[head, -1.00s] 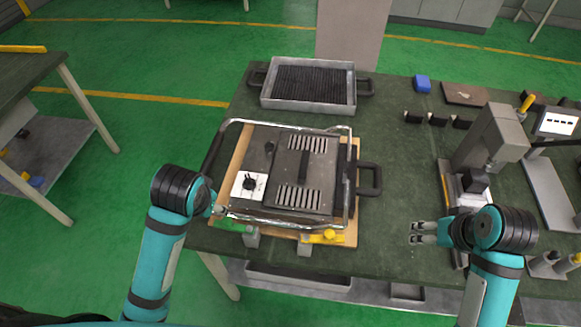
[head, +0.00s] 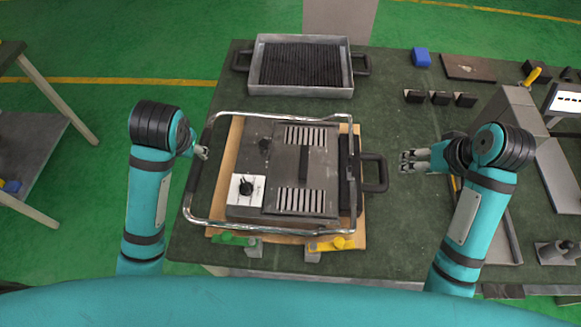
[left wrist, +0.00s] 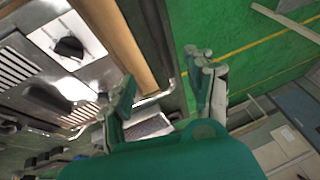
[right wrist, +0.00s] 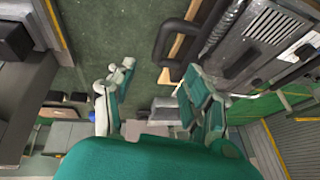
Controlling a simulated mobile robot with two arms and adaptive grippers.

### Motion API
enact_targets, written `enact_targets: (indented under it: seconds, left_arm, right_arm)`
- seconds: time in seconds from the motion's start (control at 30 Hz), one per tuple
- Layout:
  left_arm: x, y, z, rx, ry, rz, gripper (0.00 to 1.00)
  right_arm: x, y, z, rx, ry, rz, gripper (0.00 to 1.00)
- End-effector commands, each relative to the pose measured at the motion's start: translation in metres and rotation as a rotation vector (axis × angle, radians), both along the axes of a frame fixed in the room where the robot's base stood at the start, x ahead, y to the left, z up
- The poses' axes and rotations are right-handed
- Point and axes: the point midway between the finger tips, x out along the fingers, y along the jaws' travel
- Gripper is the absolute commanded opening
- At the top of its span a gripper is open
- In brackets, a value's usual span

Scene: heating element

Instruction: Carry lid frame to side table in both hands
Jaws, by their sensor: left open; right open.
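The lid frame (head: 280,228), a chrome tube frame with a dark grip along its left side, surrounds a grey slotted heating unit (head: 303,175) on a wooden board. A black handle (head: 375,172) sticks out at the right. My left gripper (head: 201,152) is open at the frame's left side; in the left wrist view, the frame's side bar (left wrist: 158,35) shows ahead, between the open fingers (left wrist: 165,85). Contact cannot be told. My right gripper (head: 405,160) is open and empty, just right of the black handle and apart from it. In the right wrist view this handle (right wrist: 175,45) lies ahead.
A table with a grey lower shelf (head: 30,150) stands at the far left, across green floor. A grey tray (head: 300,90) with a ribbed dark insert sits behind the frame. Green and yellow clamps (head: 335,243) sit at the board's front edge. A grey machine stands right.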

Motion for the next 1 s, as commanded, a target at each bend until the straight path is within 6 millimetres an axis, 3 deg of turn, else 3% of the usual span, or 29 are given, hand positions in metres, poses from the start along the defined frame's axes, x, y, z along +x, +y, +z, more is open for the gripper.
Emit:
enact_targets:
  seconds: [0.17, 0.7, 1.0]
  left_arm:
    - [0.007, 0.004, -0.021, 0.001, 0.007, 0.002, 0.55]
    - [0.048, 0.023, -0.116, 0.0, 0.006, 0.001, 0.55]
    - [0.064, 0.03, -0.15, 0.0, 0.003, 0.001, 0.55]
  right_arm:
    - [0.007, 0.004, -0.02, 0.001, 0.005, 0.001, 0.51]
    - [0.048, 0.023, -0.116, 0.002, 0.005, 0.001, 0.51]
    - [0.063, 0.03, -0.15, 0.001, 0.003, 0.001, 0.51]
